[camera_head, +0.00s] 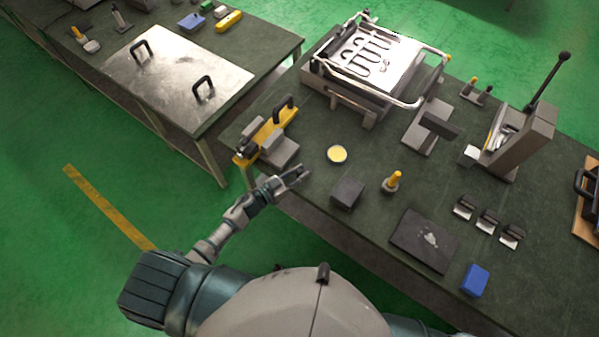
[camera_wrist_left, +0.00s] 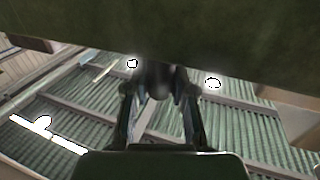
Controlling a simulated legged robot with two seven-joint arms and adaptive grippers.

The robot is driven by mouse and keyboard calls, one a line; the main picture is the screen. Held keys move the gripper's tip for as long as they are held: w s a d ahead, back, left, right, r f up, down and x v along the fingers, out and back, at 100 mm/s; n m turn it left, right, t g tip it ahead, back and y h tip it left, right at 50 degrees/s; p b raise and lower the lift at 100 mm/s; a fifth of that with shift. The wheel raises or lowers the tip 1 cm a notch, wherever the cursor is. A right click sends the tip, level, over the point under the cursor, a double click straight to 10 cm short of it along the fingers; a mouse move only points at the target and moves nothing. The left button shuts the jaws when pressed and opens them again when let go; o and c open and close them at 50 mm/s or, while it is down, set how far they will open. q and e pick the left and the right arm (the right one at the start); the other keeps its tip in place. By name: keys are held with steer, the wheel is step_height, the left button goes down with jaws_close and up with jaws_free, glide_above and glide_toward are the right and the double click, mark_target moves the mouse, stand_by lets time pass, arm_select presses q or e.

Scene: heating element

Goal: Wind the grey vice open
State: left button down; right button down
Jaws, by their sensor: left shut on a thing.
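The grey vice (camera_head: 280,151) is a blocky grey piece at the left front edge of the long dark green bench, beside a yellow part with a black handle. My left gripper (camera_head: 296,175) is just in front of and below it, at the bench's front edge. In the left wrist view, the fingers of my left gripper (camera_wrist_left: 160,92) are closed around a dark rounded piece (camera_wrist_left: 158,80) like a handle end. Whether it belongs to the vice cannot be seen clearly. My right gripper is out of view.
A yellow round dish (camera_head: 337,154), a dark block (camera_head: 347,192) and a yellow-topped peg (camera_head: 392,181) stand to the right. A white-framed heater unit (camera_head: 368,60) is behind. A bench with a metal plate (camera_head: 178,72) stands at the left, across a gap.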

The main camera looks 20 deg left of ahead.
arm_select(q)
steer(key=shift+r+y, duration=0.15)
steer(key=shift+y, duration=0.15)
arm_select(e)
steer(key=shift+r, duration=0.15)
arm_select(q)
steer(key=shift+n+t, duration=0.4)
steer(key=shift+d+n+t+y+p, duration=0.25)
steer(key=shift+n+t+y+p, duration=0.3)
steer(key=shift+y, duration=0.35)
steer(key=shift+s+d+n+t+y, duration=0.1)
steer(key=shift+d+n+t+y, duration=0.1)
steer(key=shift+n+y, duration=0.3)
steer(key=shift+s+d+n+t+y, duration=0.15)
steer(key=shift+n+y, duration=0.2)
steer(key=shift+y, duration=0.25)
steer(key=n+y+b, duration=0.1)
steer(key=y, duration=0.1)
steer(key=d+n+t+y+b, duration=0.1)
steer(key=y, duration=0.1)
steer(key=shift+n, duration=0.3)
steer(key=shift+w+d+n+y+b, duration=0.1)
steer(key=shift+d+n+y+b, duration=0.1)
steer(key=shift+n+y+b, duration=0.7)
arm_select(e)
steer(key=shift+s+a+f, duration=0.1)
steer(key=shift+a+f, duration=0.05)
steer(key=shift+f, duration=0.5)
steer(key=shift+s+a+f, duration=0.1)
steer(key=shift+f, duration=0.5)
